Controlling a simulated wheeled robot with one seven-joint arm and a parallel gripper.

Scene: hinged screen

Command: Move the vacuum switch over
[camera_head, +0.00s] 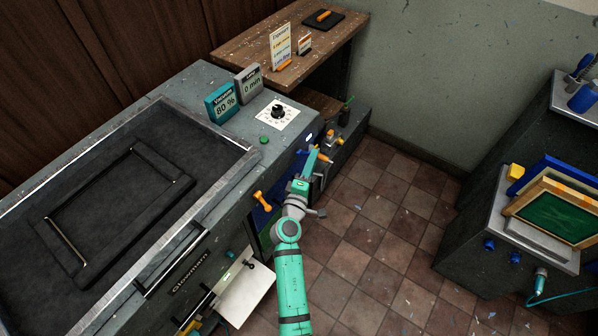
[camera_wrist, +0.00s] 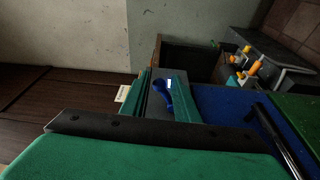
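A blue lever with a rounded head (camera_wrist: 163,86) shows in the wrist view between my gripper's green fingers; I take it to be the vacuum switch. A small white mark sits by its head. My gripper (camera_wrist: 168,96) is open around it, with a gap at the left finger; contact on the right cannot be told. In the head view my gripper (camera_head: 314,158) is at the front right corner of the grey machine (camera_head: 215,165), and it hides the lever there. A teal display (camera_head: 222,103) on the machine reads "Vacuum 80 %".
A grey timer display (camera_head: 249,84) reads 0 min, near a black dial (camera_head: 278,112) and a green button (camera_head: 264,139). An orange handle (camera_head: 262,201) juts from the machine's front. A wooden table (camera_head: 290,45) stands behind. The tiled floor (camera_head: 385,215) on the right is clear.

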